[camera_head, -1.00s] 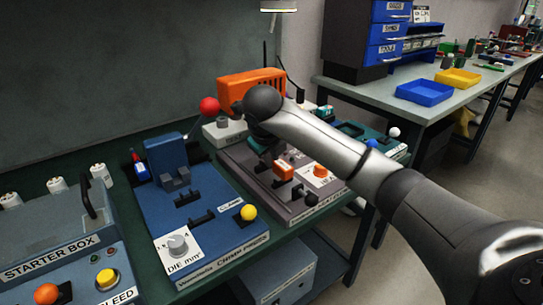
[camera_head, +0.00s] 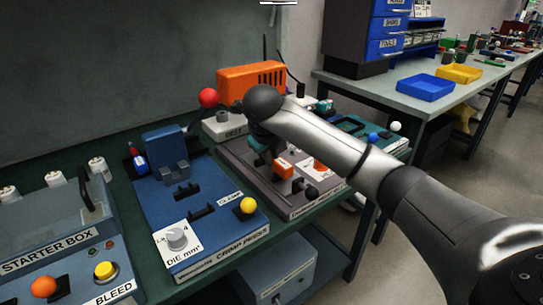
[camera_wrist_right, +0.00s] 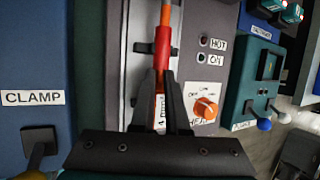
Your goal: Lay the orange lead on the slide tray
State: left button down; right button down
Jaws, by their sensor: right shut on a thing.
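My right gripper (camera_wrist_right: 172,95) is shut on the orange lead (camera_wrist_right: 166,14), around its red sleeve (camera_wrist_right: 162,48) and a white tag reading "4 mm". The lead runs upward out of the right wrist view. It is held over a pale metal channel (camera_wrist_right: 136,60) on the grey heater unit, which may be the slide tray; I cannot tell whether it touches. In the head view my right arm hides the fingertips and the lead. The heater unit (camera_head: 240,155) lies below the wrist. My left gripper is not in view.
The blue crimp press (camera_head: 225,235), with a yellow ball lever (camera_head: 247,205), stands left of the heater. A red ball lever (camera_head: 208,98) rises behind it. The orange heat knob (camera_wrist_right: 206,108) is right of my fingers. The starter box (camera_head: 60,240) is far left.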

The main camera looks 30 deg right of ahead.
jog(key=c, duration=0.8)
grip_release()
jog(key=shift+c, duration=0.2)
jog(key=shift+r, duration=0.15)
jog(key=shift+s+a+r, duration=0.15)
jog(key=shift+r, duration=0.1)
pick_arm(q)
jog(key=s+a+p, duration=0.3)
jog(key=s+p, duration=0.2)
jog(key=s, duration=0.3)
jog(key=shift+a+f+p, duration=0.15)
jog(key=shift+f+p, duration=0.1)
jog(key=shift+p, duration=0.05)
pick_arm(e)
jog(key=v, duration=1.4)
jog(key=shift+r, duration=0.15)
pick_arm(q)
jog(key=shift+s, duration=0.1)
pick_arm(e)
jog(key=shift+a, duration=0.1)
